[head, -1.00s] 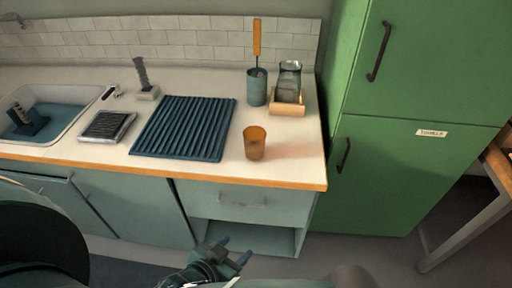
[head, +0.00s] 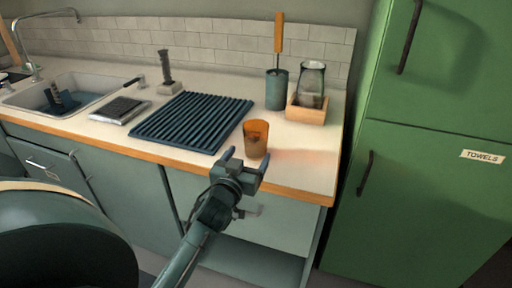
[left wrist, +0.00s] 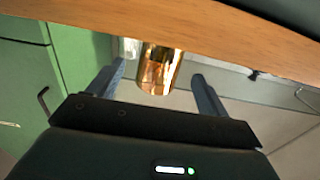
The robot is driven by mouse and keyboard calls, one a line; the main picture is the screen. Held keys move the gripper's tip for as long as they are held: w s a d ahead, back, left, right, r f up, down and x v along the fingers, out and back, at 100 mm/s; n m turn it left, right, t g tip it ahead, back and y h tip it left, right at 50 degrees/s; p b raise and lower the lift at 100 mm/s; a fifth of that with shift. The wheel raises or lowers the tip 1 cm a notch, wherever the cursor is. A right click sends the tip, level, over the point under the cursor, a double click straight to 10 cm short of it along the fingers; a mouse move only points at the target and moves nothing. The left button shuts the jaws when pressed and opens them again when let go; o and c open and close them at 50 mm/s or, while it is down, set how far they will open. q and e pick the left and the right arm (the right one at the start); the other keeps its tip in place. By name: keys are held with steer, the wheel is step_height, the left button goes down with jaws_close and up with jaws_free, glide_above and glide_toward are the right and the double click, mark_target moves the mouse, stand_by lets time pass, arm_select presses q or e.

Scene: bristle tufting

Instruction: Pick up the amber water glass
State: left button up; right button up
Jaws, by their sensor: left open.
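The amber water glass (head: 256,139) stands upright on the pale countertop, near its front wooden edge and right of the ribbed drying mat. My left gripper (head: 246,159) is open and empty at the counter's front edge, just in front of the glass. In the left wrist view the amber glass (left wrist: 160,70) shows between the two spread fingers of the left gripper (left wrist: 158,74), beyond their tips, partly cut off by the wooden counter edge. I see no contact. My right gripper is not in view.
A dark ribbed mat (head: 192,121) lies left of the glass. Behind it stand a blue-grey holder (head: 276,91) with an orange-handled tool and a clear jar (head: 311,82) in a wooden box (head: 306,112). A green fridge (head: 432,195) borders the counter's right. The wooden counter edge (head: 296,193) is close to the gripper.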

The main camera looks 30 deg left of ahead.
mark_target(252, 147)
arm_select(q)
steer(key=x, duration=0.7)
steer(key=shift+w+a+f+b, duration=0.15)
steer(key=shift+w+b, duration=0.15)
steer(key=shift+b, duration=0.05)
steer(key=c, duration=1.2)
steer(key=shift+c, duration=0.4)
steer(key=shift+s, duration=0.1)
